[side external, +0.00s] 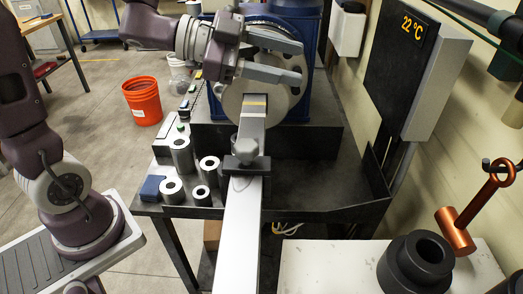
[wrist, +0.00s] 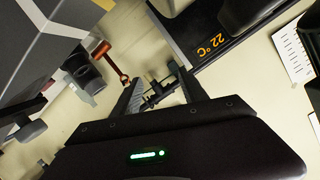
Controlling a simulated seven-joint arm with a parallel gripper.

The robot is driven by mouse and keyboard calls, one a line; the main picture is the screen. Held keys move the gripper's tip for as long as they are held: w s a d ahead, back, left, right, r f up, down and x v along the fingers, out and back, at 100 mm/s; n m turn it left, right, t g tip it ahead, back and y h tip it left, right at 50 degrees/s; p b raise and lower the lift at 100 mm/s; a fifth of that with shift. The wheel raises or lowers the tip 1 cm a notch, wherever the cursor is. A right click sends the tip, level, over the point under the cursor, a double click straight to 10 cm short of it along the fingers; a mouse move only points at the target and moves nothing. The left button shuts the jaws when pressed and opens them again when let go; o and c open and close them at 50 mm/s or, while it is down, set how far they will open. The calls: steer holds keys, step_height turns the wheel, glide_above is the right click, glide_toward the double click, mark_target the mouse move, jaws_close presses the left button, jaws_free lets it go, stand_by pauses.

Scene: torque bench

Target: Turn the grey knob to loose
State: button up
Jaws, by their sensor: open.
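A light grey faceted piece (side external: 247,140), which looks like the grey knob, sits on a dark clamp block (side external: 246,163) on the long pale beam (side external: 239,235). I cannot read any tight or loose marking on it. My gripper (side external: 300,63) is open, in front of the large grey disc (side external: 238,103), above and beyond the knob and apart from it. Nothing shows held between its fingers. In the wrist view my gripper (wrist: 155,76) also shows open, with small dark hardware in the background between the fingers. I cannot make out the knob there.
Several grey metal cylinders (side external: 181,155) stand left of the beam on the dark bench (side external: 310,185). A blue housing (side external: 313,60) stands behind the disc. A black panel (side external: 395,60) reads 22 °C. A copper hammer (side external: 475,215) hangs at right above a black ring (side external: 415,264).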

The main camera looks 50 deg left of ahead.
steer(key=s+d+f+m+g+h, duration=0.2)
steer(key=s+d+g+h, duration=0.1)
steer(key=s+g, duration=0.15)
steer(key=m+g+h, duration=0.2)
steer(key=g+h, duration=0.2)
steer(key=g, duration=0.2)
glide_toward(254, 153)
steer(key=d+r, duration=0.1)
steer(key=w+d+r, duration=0.1)
steer(key=d, duration=0.1)
steer(key=d+r, duration=0.1)
steer(key=shift+w+d+r, duration=0.25)
steer(key=shift+w+r, duration=0.05)
steer(key=shift+r, duration=0.05)
steer(key=shift+g+h, duration=0.35)
steer(key=shift+h, duration=0.05)
steer(key=f, duration=0.2)
steer(key=s+f, duration=0.1)
steer(key=f, duration=0.1)
steer(key=shift+s+d+f, duration=0.15)
steer(key=shift+f, duration=0.05)
steer(key=d, duration=0.6)
steer(key=shift+d, duration=0.3)
steer(key=shift+c, duration=0.2)
